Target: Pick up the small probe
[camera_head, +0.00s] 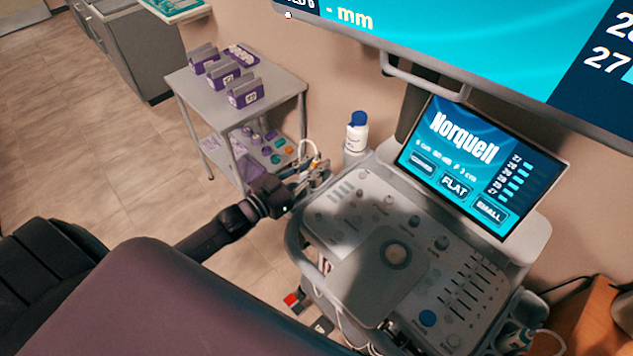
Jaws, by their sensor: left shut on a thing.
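My left gripper (306,181) reaches in from the left to the far left edge of the ultrasound console (345,275). It is shut on the small probe (319,166), which shows only as a small pale piece with a white cable looping above it. The fingers hide most of the probe, and I cannot tell whether it touches its holder. My right gripper is not in view.
A white bottle with a blue cap (357,132) stands just behind the gripper. A touch screen (482,165) rises over the console. A grey cart (275,88) with purple boxes stands behind left. The padded couch (170,305) fills the front left.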

